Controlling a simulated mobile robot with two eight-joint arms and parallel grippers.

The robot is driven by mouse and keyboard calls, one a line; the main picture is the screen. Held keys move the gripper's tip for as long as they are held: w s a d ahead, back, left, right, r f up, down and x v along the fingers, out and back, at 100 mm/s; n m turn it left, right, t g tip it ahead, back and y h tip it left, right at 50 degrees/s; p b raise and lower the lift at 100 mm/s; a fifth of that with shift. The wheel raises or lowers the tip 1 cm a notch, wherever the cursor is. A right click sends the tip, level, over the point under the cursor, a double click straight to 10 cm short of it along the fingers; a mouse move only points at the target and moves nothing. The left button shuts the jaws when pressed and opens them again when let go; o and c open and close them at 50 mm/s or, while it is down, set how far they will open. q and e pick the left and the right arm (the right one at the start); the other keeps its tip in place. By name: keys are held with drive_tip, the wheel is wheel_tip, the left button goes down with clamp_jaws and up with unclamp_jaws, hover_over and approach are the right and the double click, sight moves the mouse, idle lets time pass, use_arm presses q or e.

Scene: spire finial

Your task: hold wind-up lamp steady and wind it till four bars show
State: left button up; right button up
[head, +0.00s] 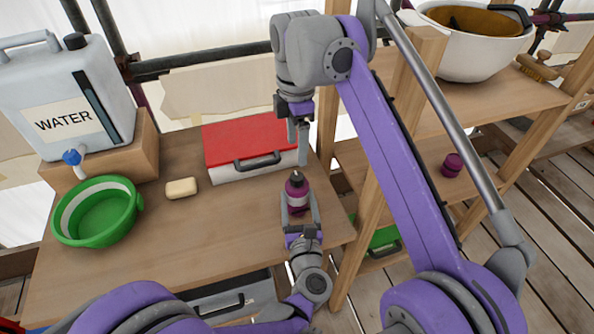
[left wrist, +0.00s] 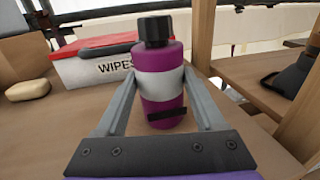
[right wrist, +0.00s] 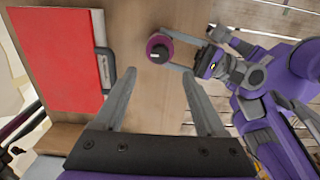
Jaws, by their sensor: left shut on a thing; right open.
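The wind-up lamp (left wrist: 163,92) is a purple cylinder with a pale band, a black knob on top and a dark strip low on its side. It stands upright on the wooden table; it also shows in the head view (head: 296,190) and from above in the right wrist view (right wrist: 158,47). My left gripper (head: 298,205) is shut on the lamp, one finger on each side. No lit bars can be made out on the dark strip. My right gripper (head: 302,150) is open and empty above the lamp, pointing down, its fingers apart from the knob.
A red-lidded wipes box (head: 250,145) stands behind the lamp. A soap bar (head: 181,188), a green basin (head: 98,212) and a water container (head: 68,105) are to the left. A wooden post (head: 355,225) rises close to the right of the lamp. The table's middle is clear.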

sight(297, 176)
wheel_tip(297, 176, down, 9)
drive_tip(key=shift+f, duration=0.1)
idle(0.4)
clamp_jaws()
